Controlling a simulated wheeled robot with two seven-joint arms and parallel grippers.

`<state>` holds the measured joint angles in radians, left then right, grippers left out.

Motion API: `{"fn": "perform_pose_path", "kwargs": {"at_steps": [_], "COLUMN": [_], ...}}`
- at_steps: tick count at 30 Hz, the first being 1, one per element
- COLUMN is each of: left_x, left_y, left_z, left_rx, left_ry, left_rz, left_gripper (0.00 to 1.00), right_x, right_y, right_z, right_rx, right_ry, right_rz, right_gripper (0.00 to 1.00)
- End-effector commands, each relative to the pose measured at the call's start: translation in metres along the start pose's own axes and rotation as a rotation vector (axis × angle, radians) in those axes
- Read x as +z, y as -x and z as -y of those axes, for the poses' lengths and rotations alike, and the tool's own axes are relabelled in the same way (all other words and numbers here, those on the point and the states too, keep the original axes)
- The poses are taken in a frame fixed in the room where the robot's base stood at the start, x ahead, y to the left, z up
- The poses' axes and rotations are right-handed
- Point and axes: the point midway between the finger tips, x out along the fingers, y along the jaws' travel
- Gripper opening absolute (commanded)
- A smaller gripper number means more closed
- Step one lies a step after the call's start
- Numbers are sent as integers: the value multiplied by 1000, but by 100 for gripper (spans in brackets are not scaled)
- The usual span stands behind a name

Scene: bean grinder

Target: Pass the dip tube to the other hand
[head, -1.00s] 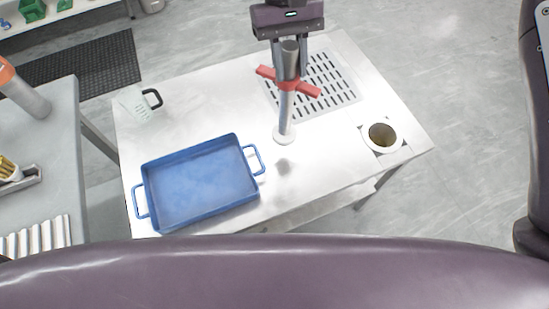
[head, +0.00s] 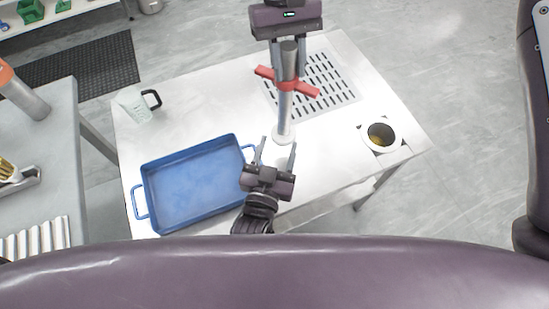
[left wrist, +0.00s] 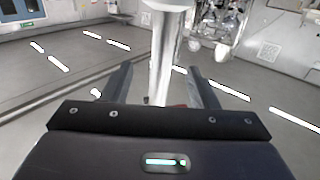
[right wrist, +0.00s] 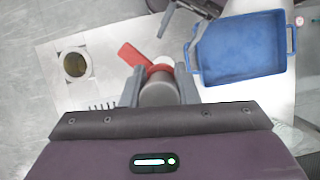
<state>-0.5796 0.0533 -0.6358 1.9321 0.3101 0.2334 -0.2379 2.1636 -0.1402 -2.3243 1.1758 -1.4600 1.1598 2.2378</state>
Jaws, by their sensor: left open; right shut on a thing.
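The dip tube (head: 285,112) is a grey metal tube with a red cross-piece near its upper part and a white disc at its lower end. My right gripper (head: 289,72) is shut on its upper part and holds it over the table. In the right wrist view the tube's grey end (right wrist: 158,92) sits between the fingers. My left gripper (head: 275,150) is open just below the tube's lower end in the head view, fingers pointing toward it. In the left wrist view the tube (left wrist: 162,60) rises between the open fingers; I cannot tell whether they touch it.
A blue tray (head: 190,183) with handles lies on the steel table (head: 335,170), left of my left gripper. A measuring jug (head: 137,104) stands at the back left. A slotted grate (head: 335,85) and a round cup-like opening (head: 380,136) are at the right.

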Motion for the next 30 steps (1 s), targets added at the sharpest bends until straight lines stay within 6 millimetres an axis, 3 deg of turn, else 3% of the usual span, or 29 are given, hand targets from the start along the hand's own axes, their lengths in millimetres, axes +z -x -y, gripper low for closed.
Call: {"fn": "perform_pose_path", "kwargs": {"at_steps": [6, 13, 18, 27, 30], "left_x": [-1, 0, 0, 1, 1], "left_y": [-45, -78, -88, -90, -90], "left_z": [0, 0, 0, 0, 0], "left_rx": [0, 0, 1, 1, 1], "left_ry": [0, -1, 0, 0, 0], "left_rz": [-2, 0, 1, 2, 2], "left_gripper": [54, 54, 54, 54, 41], "right_x": [0, 0, 0, 0, 0], "right_y": [1, 1, 1, 1, 1], "right_z": [0, 0, 0, 0, 0], "right_rx": [0, 0, 0, 0, 0], "right_ry": [0, 0, 0, 0, 0], "right_rz": [-1, -1, -1, -1, -1], "right_gripper": [0, 0, 0, 0, 0]}}
